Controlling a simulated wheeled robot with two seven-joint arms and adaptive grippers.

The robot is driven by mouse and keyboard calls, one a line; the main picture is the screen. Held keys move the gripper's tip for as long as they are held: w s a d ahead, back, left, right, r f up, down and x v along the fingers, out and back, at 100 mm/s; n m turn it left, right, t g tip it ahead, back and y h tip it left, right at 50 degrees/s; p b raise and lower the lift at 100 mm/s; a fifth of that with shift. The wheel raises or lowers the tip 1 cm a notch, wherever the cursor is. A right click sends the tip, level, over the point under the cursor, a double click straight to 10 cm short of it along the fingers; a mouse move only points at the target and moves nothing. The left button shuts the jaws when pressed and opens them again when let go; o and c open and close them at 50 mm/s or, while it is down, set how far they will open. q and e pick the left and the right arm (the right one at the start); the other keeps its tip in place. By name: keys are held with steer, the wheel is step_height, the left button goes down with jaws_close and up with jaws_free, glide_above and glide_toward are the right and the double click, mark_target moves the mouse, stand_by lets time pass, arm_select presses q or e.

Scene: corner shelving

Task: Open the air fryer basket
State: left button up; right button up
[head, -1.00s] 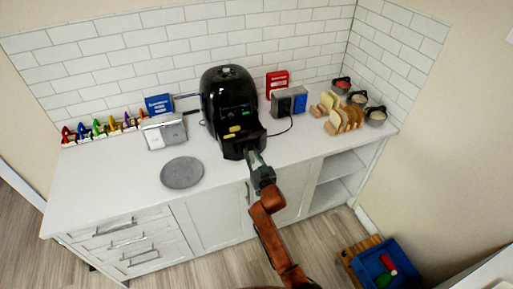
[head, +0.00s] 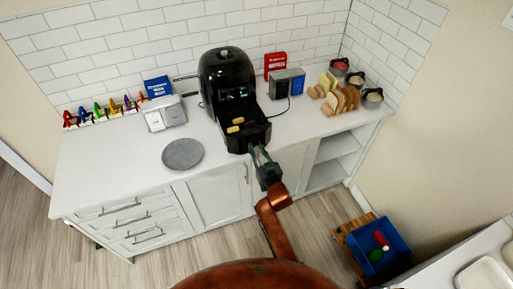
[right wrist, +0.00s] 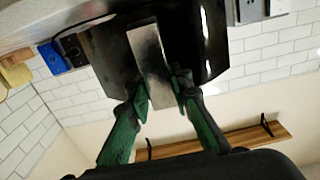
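The black air fryer (head: 228,78) stands on the white counter against the tiled wall. Its basket (head: 255,136) sticks out at the front, past the counter's front edge, with yellow pieces (head: 235,125) showing on it. My right gripper (head: 258,156) is at the basket's front, at its handle. In the right wrist view the flat metallic handle (right wrist: 149,62) runs between the two green fingers (right wrist: 161,90), which close on it from both sides. The handle is mostly hidden in the head view. My left gripper is not in view.
A grey round plate (head: 183,153) and a silver toaster-like box (head: 165,114) are left of the fryer. A grey appliance (head: 287,83), bread slices in a rack (head: 342,97) and bowls (head: 373,98) are right.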

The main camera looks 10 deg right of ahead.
steer(key=o, duration=0.5)
steer(key=shift+a+r, duration=0.1)
steer(key=shift+c, duration=0.2)
steer(key=shift+s, duration=0.1)
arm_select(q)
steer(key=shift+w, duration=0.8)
arm_select(e)
steer(key=s+d, duration=0.2)
steer(key=s, duration=0.9)
steer(key=shift+s+d, duration=0.2)
steer(key=shift+s, duration=0.05)
